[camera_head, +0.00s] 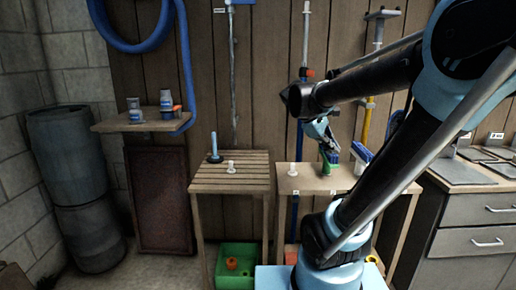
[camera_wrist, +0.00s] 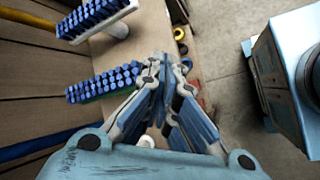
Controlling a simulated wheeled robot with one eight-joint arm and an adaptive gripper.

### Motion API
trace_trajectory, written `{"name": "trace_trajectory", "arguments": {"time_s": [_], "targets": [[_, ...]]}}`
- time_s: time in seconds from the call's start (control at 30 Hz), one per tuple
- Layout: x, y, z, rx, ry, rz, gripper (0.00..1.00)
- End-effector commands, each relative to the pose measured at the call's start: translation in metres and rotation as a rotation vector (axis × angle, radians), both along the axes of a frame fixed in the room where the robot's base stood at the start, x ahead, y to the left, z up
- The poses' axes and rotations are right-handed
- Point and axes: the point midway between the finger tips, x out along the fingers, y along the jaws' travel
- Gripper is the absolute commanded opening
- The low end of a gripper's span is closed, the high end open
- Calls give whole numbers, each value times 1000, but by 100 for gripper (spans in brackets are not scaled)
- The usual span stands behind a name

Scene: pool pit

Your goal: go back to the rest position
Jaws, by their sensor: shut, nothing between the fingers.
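My gripper (camera_head: 331,148) is over the right wooden table (camera_head: 345,180) in the head view. In the wrist view its fingers (camera_wrist: 163,62) come together at the tips, with nothing between them. A blue-bristled brush with a green body (camera_wrist: 103,84) lies just left of the fingers in the wrist view. Its green part (camera_head: 328,165) shows under the gripper in the head view. Whether the gripper touches it, I cannot tell. A second blue-bristled brush with a white body (camera_wrist: 95,18) stands farther off; it also shows right of the gripper (camera_head: 361,152).
A slatted table (camera_head: 230,181) at left holds a blue upright item (camera_head: 214,147) and a white fitting (camera_head: 231,167). A green crate (camera_head: 236,262) is below it. A wall shelf (camera_head: 140,125) holds small containers. Grey cabinets (camera_head: 470,225) stand at right. Some floor at left is clear.

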Motion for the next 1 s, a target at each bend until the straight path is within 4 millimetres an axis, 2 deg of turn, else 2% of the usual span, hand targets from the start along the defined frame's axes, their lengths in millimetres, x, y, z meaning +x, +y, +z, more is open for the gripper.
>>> {"name": "trace_trajectory", "arguments": {"time_s": [0.03, 0.2, 0.5, 0.7, 0.8, 1.0], "targets": [[-16, -1, -13, 53, -23, -48, 0], [-61, 7, -58, 249, -106, -228, 0], [-125, 41, -130, 577, -232, -581, 0], [-146, 63, -159, 726, -279, -759, 0], [-151, 70, -166, 762, -288, -804, 0], [-152, 73, -168, 776, -292, -822, 0]]}}
